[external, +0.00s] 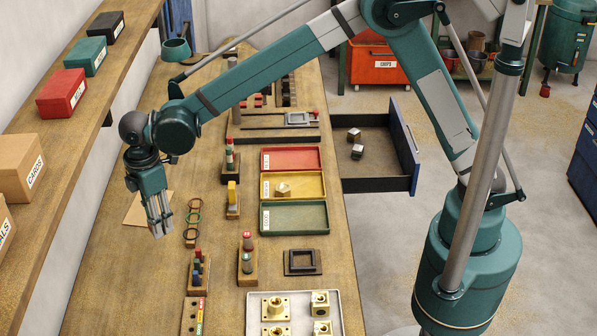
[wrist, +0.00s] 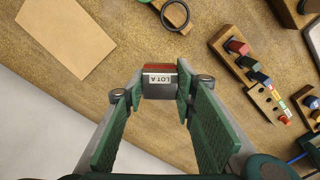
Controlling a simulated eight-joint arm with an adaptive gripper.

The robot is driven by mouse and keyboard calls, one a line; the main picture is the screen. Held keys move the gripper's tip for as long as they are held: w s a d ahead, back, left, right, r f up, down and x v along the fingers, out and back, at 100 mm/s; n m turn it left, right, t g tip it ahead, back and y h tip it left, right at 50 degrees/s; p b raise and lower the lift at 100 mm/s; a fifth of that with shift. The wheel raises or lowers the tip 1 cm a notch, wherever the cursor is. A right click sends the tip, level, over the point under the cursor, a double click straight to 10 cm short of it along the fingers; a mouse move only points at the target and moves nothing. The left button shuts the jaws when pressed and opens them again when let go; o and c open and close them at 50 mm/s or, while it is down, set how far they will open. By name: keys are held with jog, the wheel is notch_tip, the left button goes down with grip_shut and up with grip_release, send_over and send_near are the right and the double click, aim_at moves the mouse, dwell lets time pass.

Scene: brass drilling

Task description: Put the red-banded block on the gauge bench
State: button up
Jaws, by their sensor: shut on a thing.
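My gripper (external: 159,226) hangs over the left side of the wooden bench, pointing down; it also shows in the wrist view (wrist: 160,88). Its fingers are shut on a dark grey block (wrist: 159,82) with a red top part and a white label reading LOT A. The block is held between the fingertips, apparently above the bench top; in the external view it is mostly hidden by the fingers. A wooden base with a metal slide gauge (external: 298,118) stands farther back on the bench, perhaps the gauge bench. Two small blocks (external: 355,144) lie in the open drawer.
Red (external: 291,159), yellow (external: 320,185) and green (external: 295,218) trays sit mid-bench. Racks of coloured pegs (external: 198,270), a row of rings (external: 193,222) and a tan sheet (external: 135,210) are near my gripper. An open drawer (external: 375,184) juts out right. A shelf runs along the left.

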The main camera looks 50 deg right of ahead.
jog(key=s+a+r+n+p, duration=0.1)
jog(key=s+a+n+p, duration=0.3)
jog(key=a, duration=0.7)
jog(key=s+a+r+n+p, duration=0.2)
jog(key=s+a+n+p, duration=0.3)
jog(key=a, duration=0.6)
jog(key=shift+a+r+n+p, duration=0.2)
jog(key=shift+a+n+p, duration=0.05)
jog(key=shift+n+p, duration=0.2)
jog(key=shift+f, duration=0.1)
jog(key=shift+f, duration=3.05)
jog(key=shift+f, duration=1.9)
jog(key=shift+f, duration=0.15)
jog(key=o, duration=1.2)
jog(key=shift+o, duration=0.2)
